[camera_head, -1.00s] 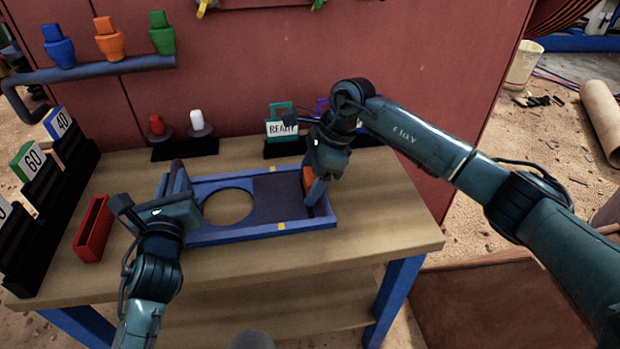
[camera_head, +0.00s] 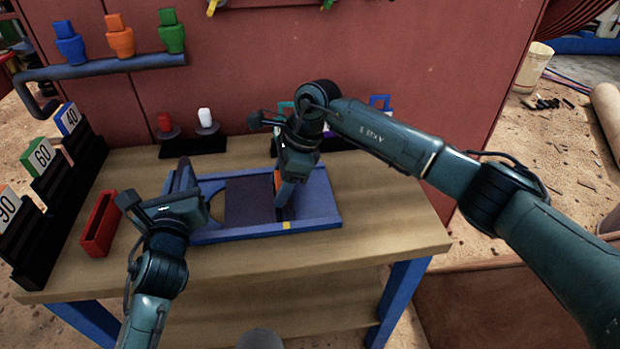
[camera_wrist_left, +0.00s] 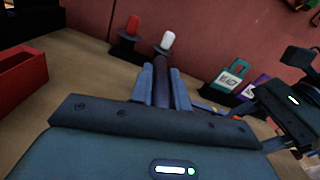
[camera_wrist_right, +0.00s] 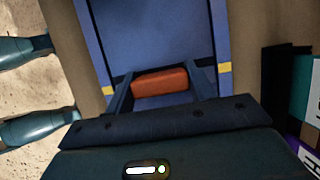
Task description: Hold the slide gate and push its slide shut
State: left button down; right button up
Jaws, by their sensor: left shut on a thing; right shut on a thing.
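The slide gate (camera_head: 318,195) is a flat blue frame lying on the table, with yellow marks. Its dark slide plate (camera_head: 250,203) covers most of the round opening; a thin crescent (camera_head: 217,206) shows at the plate's left edge. My left gripper (camera_head: 182,178) is shut on a dark upright post at the frame's left end, seen between the fingers in the left wrist view (camera_wrist_left: 164,85). My right gripper (camera_head: 282,200) is shut on the slide's orange handle (camera_wrist_right: 160,83), mostly hidden by the fingers in the head view.
A red open box (camera_head: 100,225) stands left of the gate, beside black racks with number cards (camera_head: 40,155). Red and white pegs (camera_head: 205,118) stand at the table's back, with sign stands partly hidden behind my right arm. The table's front and right (camera_head: 395,215) are clear.

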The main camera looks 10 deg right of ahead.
aim_at(249, 199)
pick_arm(q)
jog(key=shift+d, duration=0.1)
pick_arm(e)
jog(key=a, duration=0.5)
jog(key=shift+s+a, duration=0.1)
jog(key=shift+s, duration=0.05)
pick_arm(q)
jog(key=shift+d, duration=0.1)
pick_arm(e)
jog(key=shift+a+r, duration=0.1)
jog(key=shift+a, duration=0.05)
jog(key=o, duration=1.3)
jog(key=shift+o, duration=0.5)
